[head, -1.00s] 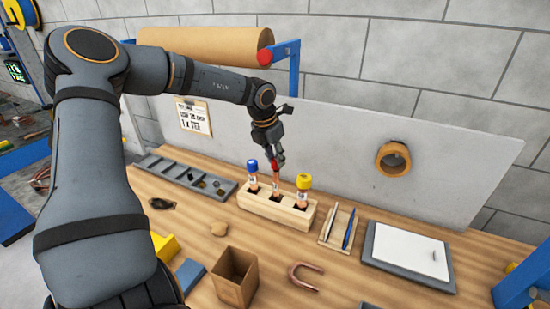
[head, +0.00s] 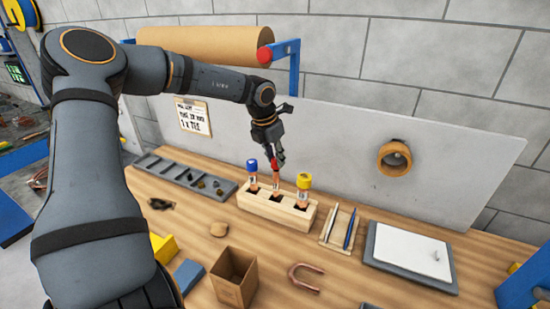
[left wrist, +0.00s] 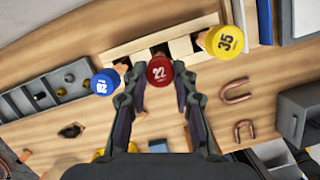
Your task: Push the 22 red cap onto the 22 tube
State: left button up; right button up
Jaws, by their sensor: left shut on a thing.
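My left gripper (head: 277,160) is shut on the red cap (left wrist: 158,70) and points down over the wooden block (head: 264,208). The cap is marked 22 and sits between the fingertips in the left wrist view. In the head view the copper 22 tube (head: 276,181) stands upright in the block's middle hole, directly below the cap. Whether cap and tube rim touch is too small to tell. In the left wrist view the cap hides the tube. My right gripper is not in view.
Beside it in the block stand tubes with a blue cap (head: 252,165) and a yellow cap (head: 304,181), close to the fingers. A grey compartment tray (head: 178,170) lies left, a pen holder (head: 338,228) right. A cardboard box (head: 234,277) and copper bend (head: 305,276) lie in front.

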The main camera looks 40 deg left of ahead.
aim_at(274, 160)
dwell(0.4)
pick_arm(q)
jog(key=shift+b, duration=0.35)
jog(key=shift+f+b, duration=0.35)
jog(key=shift+f, duration=0.05)
jog(key=shift+f+b, duration=1.4)
jog(key=shift+b, duration=0.05)
jog(key=o, duration=0.8)
